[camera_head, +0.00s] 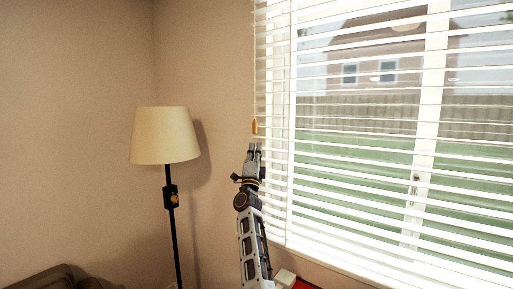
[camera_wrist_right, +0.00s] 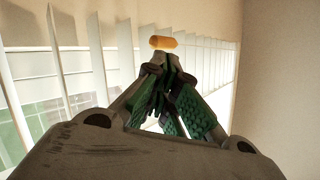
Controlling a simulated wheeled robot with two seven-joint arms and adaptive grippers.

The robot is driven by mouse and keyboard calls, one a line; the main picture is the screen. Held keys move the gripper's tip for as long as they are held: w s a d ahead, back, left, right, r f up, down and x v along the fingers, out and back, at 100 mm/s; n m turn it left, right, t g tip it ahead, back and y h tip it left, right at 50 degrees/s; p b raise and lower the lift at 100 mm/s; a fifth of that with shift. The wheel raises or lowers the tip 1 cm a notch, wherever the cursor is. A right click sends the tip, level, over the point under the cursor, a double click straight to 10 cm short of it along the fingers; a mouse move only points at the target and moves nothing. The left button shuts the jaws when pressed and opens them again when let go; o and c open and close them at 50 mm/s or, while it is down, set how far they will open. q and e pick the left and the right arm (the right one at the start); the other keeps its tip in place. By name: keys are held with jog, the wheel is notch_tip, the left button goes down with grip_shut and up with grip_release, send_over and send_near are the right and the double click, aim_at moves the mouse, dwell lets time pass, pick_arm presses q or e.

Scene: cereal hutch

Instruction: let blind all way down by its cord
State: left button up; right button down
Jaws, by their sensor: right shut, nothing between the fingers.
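The white slatted blind (camera_head: 350,150) covers the window in the head view, its slats tilted so the outside shows between them. An orange cord pull (camera_head: 254,126) hangs at the blind's left edge; the cord itself is too thin to make out. My right gripper (camera_head: 254,147) is just below the pull, pointing up, its fingers shut and empty. In the right wrist view the pull (camera_wrist_right: 164,42) lies just beyond the closed fingertips (camera_wrist_right: 166,58), apart from or barely touching them; I cannot tell which. The blind's slats (camera_wrist_right: 80,65) run along the left there. My left gripper is not in view.
A floor lamp with a cream shade (camera_head: 164,135) and black pole stands left of my right arm. A dark rounded piece of furniture (camera_head: 62,278) is at the bottom left. A small white object (camera_head: 286,277) and a red surface (camera_head: 302,285) are below the window.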

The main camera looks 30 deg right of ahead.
jog(key=b+v, duration=0.2)
jog(key=v, duration=0.5)
jog(key=shift+s+a+f, duration=0.15)
jog(key=shift+f, duration=0.2)
dwell(0.4)
